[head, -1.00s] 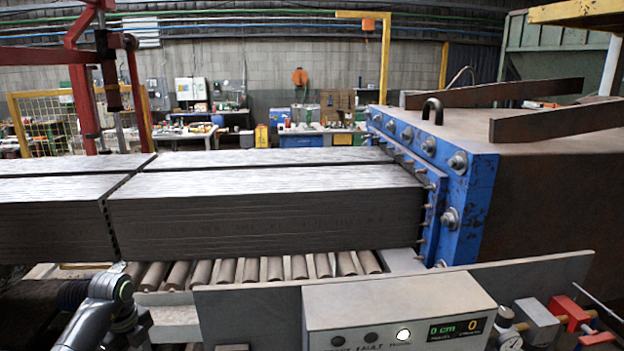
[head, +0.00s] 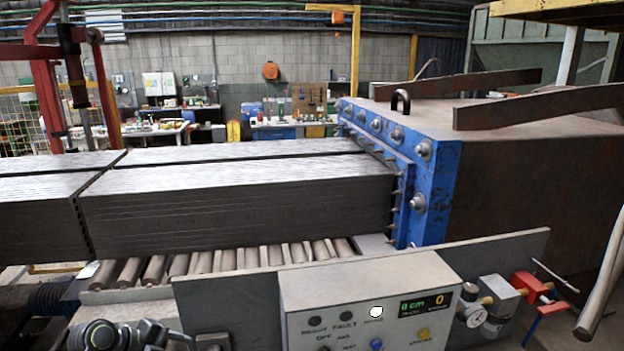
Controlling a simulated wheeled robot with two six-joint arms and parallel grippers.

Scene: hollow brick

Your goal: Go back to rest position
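Part of my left arm, grey and black, shows at the bottom left edge of the head view; its gripper fingers cannot be seen. My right arm and gripper are out of view. Grey hollow-brick columns (head: 235,205) lie in two rows on the rollers (head: 220,260). They come from the blue extruder die plate (head: 432,185) with its large bolts. No gripper is seen touching them.
A control box (head: 372,300) with a lit white lamp and a green display stands low in front. A gauge (head: 474,314) and red valve (head: 530,287) sit right of it. A beige tube (head: 600,275) stands at the right edge. A red frame (head: 48,95) rises at left.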

